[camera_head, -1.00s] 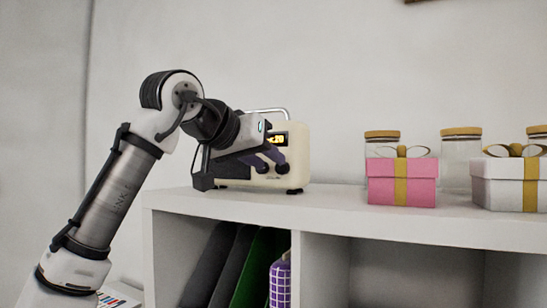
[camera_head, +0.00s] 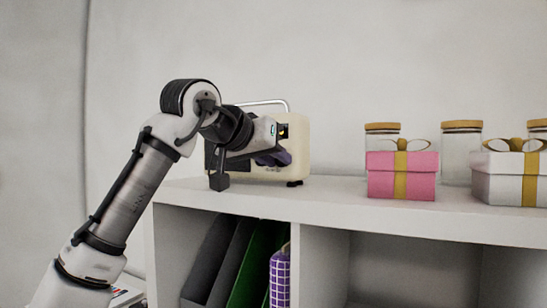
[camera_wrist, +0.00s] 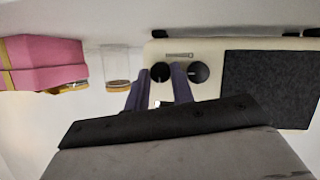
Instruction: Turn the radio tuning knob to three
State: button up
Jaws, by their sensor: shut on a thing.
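A cream radio (camera_head: 299,135) with a metal handle stands on the white shelf top. It shows upside down in the wrist view (camera_wrist: 212,46), with a dark speaker grille (camera_wrist: 270,88) and two black knobs. My gripper (camera_head: 283,158) is at the radio's front. In the wrist view, the purple fingers of my gripper (camera_wrist: 160,78) stand on both sides of one radio knob (camera_wrist: 159,72) and are shut on it. The other knob (camera_wrist: 198,72) is just right of the fingers there. The radio's display (camera_head: 284,131) is mostly hidden behind my gripper; its reading cannot be made out.
A pink gift box (camera_head: 385,176) and a white gift box (camera_head: 490,180) stand to the right on the shelf (camera_head: 340,200), before glass jars (camera_head: 461,150). Folders (camera_head: 250,268) fill a compartment below. The shelf top between radio and pink box is clear.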

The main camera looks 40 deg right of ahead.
jog(key=m+t, duration=0.2)
jog(key=m+y, duration=0.1)
jog(key=shift+s+d+m+t, duration=0.1)
jog(key=shift+s+m+t, duration=0.15)
jog(key=shift+m+t, duration=0.15)
jog(key=m+t, duration=0.1)
jog(key=m, duration=0.1)
jog(key=m+t, duration=0.1)
jog(key=shift+s+m+t+y, duration=0.2)
jog(key=shift+m+t+y, duration=0.1)
jog(key=shift+m, duration=0.1)
jog(key=shift+d+f+m+t, duration=0.1)
jog(key=shift+f+m+t, duration=0.05)
jog(key=shift+m+t, duration=0.9)
jog(key=shift+s+f+m+t, duration=0.15)
jog(key=shift+m+t, duration=0.4)
jog(key=shift+m, duration=1)
